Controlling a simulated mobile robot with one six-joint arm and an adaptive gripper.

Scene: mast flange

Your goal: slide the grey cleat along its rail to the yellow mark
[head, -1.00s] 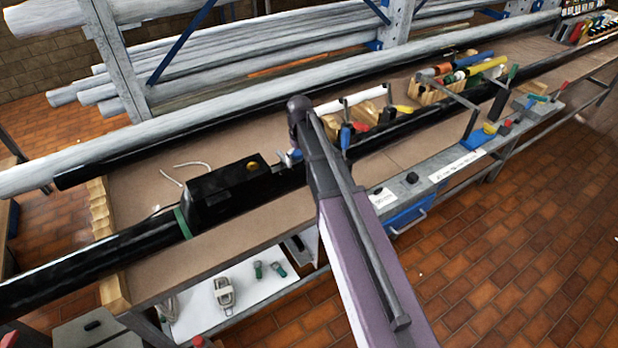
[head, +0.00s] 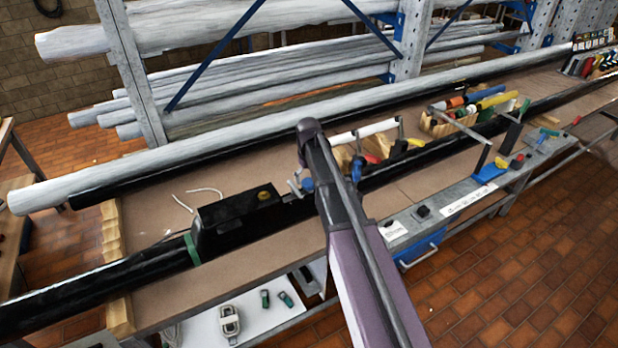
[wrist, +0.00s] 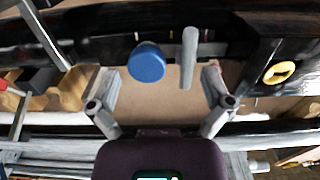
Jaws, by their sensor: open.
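In the wrist view an upright grey post (wrist: 188,58), which looks like the grey cleat, stands at a thin metal rail (wrist: 170,49) on the black mast. A round blue knob (wrist: 146,62) sits just left of it. The same small grey piece (head: 294,187) shows in the head view beside my arm. My gripper (wrist: 160,76) is open, with one finger on either side of the post and knob. Nothing is held between the fingers. In the head view my arm hides the fingertips.
A black box (head: 238,216) with a yellow ring (head: 264,195) is on the mast, left of my arm. Wooden blocks with tools (head: 385,150) stand to the right. A grey tube (head: 240,130) runs behind. The brown bench top (head: 150,205) is mostly clear at left.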

